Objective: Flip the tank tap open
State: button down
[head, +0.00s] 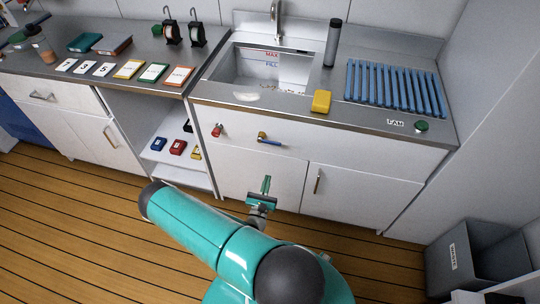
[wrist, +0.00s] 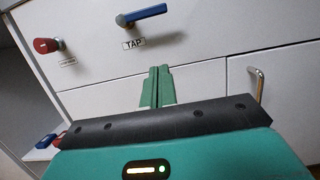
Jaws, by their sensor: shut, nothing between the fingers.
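The tank tap is a blue lever on a brass stem (head: 268,139), on the white front panel below the sink.
A red knob (head: 217,130) sits left of the tap; it also shows in the wrist view (wrist: 47,45). A yellow sponge (head: 321,101) lies at the sink's front edge. A cabinet door handle (head: 317,181) is right of my gripper. Grey bins (head: 465,259) stand at lower right.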

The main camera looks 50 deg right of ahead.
aim_at(269, 142)
jog(key=shift+d+f, duration=0.1)
jog(key=shift+d, duration=0.05)
jog(key=shift+d, duration=0.1)
jog(key=w+d+r, duration=0.3)
jog(key=d+r, duration=0.3)
jog(key=d, duration=0.2)
jog(key=shift+w+d+r, duration=0.2)
jog(key=shift+w+d, duration=0.1)
jog(key=shift+w, duration=0.1)
jog(key=shift+a, duration=0.1)
dwell(0.4)
jog(key=shift+s+r+n, duration=0.1)
jog(key=shift+n, duration=0.2)
